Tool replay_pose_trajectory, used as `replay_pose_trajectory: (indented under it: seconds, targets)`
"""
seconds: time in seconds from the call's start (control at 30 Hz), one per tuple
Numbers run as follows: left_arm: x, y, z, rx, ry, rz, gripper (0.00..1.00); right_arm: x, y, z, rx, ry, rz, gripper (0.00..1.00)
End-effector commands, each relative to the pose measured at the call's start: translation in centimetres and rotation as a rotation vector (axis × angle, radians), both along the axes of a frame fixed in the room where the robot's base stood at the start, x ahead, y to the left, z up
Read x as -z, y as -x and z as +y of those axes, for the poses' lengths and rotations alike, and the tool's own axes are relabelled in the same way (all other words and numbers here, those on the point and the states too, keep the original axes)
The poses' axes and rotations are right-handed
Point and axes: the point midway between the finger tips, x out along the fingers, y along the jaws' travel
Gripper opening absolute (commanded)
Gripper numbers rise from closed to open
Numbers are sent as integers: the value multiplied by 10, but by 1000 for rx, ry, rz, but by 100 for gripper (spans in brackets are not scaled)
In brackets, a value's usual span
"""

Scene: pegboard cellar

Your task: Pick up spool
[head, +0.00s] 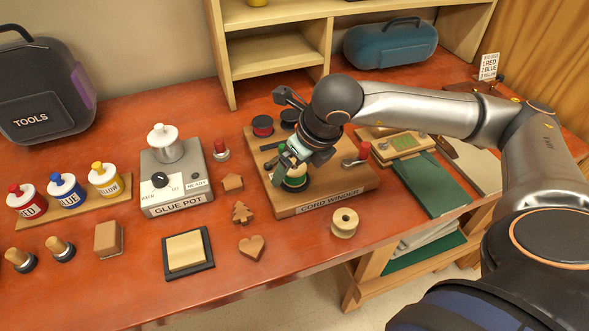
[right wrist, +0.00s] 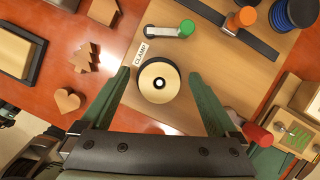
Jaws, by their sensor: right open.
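I cannot tell how far down the fingertips reach. A bare wooden spool (head: 344,222) stands on the table in front of the board. My left gripper is not in view.
A red-knobbed crank (head: 359,154) stands right of the spool, and a green-ended clamp lever (right wrist: 172,31) lies beside it. Dark-flanged spools (head: 262,126) stand at the board's back. The glue pot (head: 178,180) and wooden shapes (head: 251,247) are to the left. A shelf (head: 270,52) rises behind.

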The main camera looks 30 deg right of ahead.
Motion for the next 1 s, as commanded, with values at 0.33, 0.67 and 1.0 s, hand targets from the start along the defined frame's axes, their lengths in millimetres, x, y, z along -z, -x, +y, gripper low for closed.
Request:
replay_pose_trajectory:
  seconds: [0.33,0.67,1.0]
  targets:
    - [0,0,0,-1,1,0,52,4,-1,0,0,0,-1,87]
    - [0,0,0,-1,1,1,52,3,-1,1,0,0,-1,50]
    - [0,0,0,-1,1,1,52,3,-1,0,0,0,-1,12]
